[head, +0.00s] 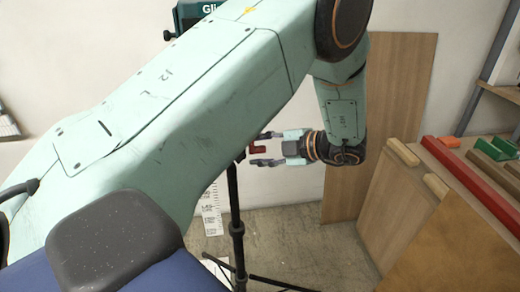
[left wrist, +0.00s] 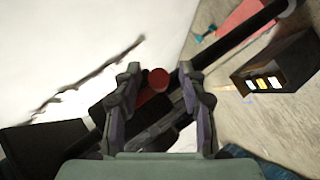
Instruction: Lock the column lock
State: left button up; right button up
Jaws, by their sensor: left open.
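A black tripod stand (head: 237,215) with a thin column rises from the floor in the head view. Its red lock knob (head: 258,149) sits on the column's right side. My left gripper (head: 264,148) comes at it from the right, fingers open, one above and one below the knob. In the left wrist view, the round red knob (left wrist: 158,79) shows between the open fingers of my left gripper (left wrist: 160,76). Gaps show on both sides of it. The black column (left wrist: 235,42) runs diagonally behind the fingers. My left arm hides the column's upper part in the head view. My right gripper is out of view.
A dark green device (head: 190,12) marked "Gli" shows above my arm. Wooden boards (head: 405,80) lean on the wall at right, near a bench with a red bar (head: 470,175). A dark box (left wrist: 275,70) shows in the left wrist view. Floor around the tripod is mostly clear.

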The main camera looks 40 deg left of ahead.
pick_arm(q)
jog(key=shift+d, duration=0.1)
jog(key=v, duration=1.1)
jog(key=shift+d+r, duration=0.2)
jog(key=shift+d, duration=0.15)
